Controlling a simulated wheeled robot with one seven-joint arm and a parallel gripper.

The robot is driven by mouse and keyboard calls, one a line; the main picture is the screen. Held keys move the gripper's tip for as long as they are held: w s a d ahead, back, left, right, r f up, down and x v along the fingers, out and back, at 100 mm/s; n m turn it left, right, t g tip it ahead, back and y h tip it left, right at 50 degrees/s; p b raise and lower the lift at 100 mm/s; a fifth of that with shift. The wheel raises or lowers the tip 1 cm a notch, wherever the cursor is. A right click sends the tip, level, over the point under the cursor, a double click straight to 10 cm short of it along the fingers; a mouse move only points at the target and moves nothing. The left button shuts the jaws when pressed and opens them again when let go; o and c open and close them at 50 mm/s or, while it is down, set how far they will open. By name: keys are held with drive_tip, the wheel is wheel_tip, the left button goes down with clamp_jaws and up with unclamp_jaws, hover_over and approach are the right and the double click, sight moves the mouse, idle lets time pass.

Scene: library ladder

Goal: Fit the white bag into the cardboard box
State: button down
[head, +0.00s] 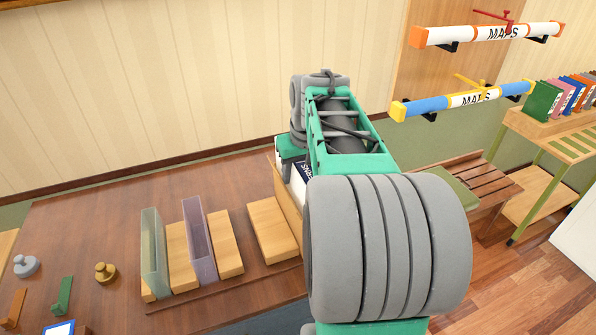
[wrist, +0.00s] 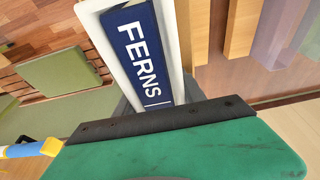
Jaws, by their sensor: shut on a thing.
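I see no white bag and no cardboard box that I can make out in either view. My gripper (wrist: 165,120) shows in the wrist view as a green body with a dark bar. It is shut on a blue-and-white book-like thing lettered FERNS (wrist: 143,55), which extends beyond the bar. In the head view part of this lettered thing (head: 301,172) shows left of my arm, at the table's right end. My arm hides the fingertips and most of it there.
Wooden blocks (head: 269,230) and clear upright panels (head: 197,235) stand on the brown table (head: 90,215). Small knobs (head: 106,271) lie at left. Map tubes (head: 490,34) hang on the wall. A slatted bench (head: 485,180) and a book shelf (head: 560,125) are at right.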

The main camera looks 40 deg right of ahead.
sight(301, 163)
drive_tip(key=shift+f+b, duration=0.3)
drive_tip(key=shift+f, duration=0.15)
drive_tip(key=shift+r, duration=0.2)
drive_tip(key=shift+r+p, duration=2.35)
drive_tip(key=shift+r, duration=0.65)
drive_tip(key=shift+f+b, duration=2.5)
drive_tip(key=shift+f, duration=0.7)
drive_tip(key=c, duration=0.8)
unclamp_jaws()
drive_tip(key=shift+o, duration=0.8)
drive_tip(key=shift+r, duration=0.15)
drive_tip(key=v, duration=0.7)
drive_tip(key=shift+s+r, duration=0.15)
drive_tip(key=shift+r, duration=0.15)
